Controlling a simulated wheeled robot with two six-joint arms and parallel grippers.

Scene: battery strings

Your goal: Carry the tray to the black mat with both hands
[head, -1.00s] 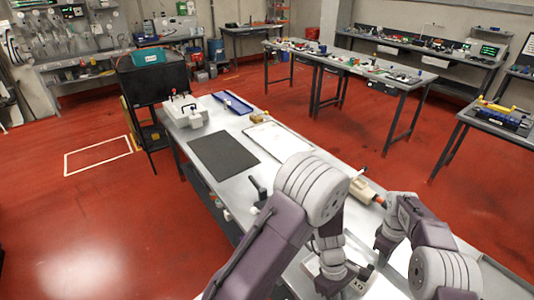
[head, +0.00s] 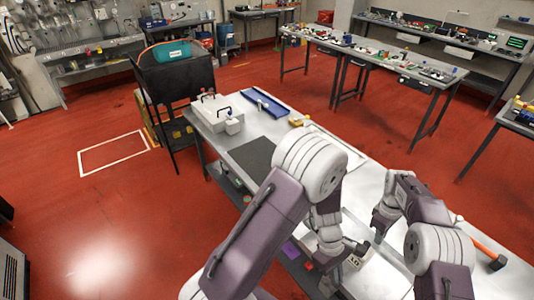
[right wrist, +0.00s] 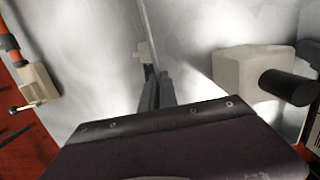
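The pale grey tray (head: 380,275) is low in the head view, between my two arms, partly hidden by them. A small printed label (head: 355,260) shows by its left side. My left gripper (head: 357,248) is at its left side, with dark fingers that look shut on it. My right gripper (head: 378,238) is at its right side. In the right wrist view the right gripper's fingers (right wrist: 156,92) are close together at a thin upright edge. The black mat (head: 250,154) lies flat on the bench, farther off to the left, with its near part behind my left arm.
Beyond the mat stand a white box with handles (head: 211,110) and a blue tray (head: 265,103). A white framed panel (head: 345,151) lies right of the mat. An orange-handled tool (head: 487,248) lies at right. A black cart (head: 170,80) stands past the bench end.

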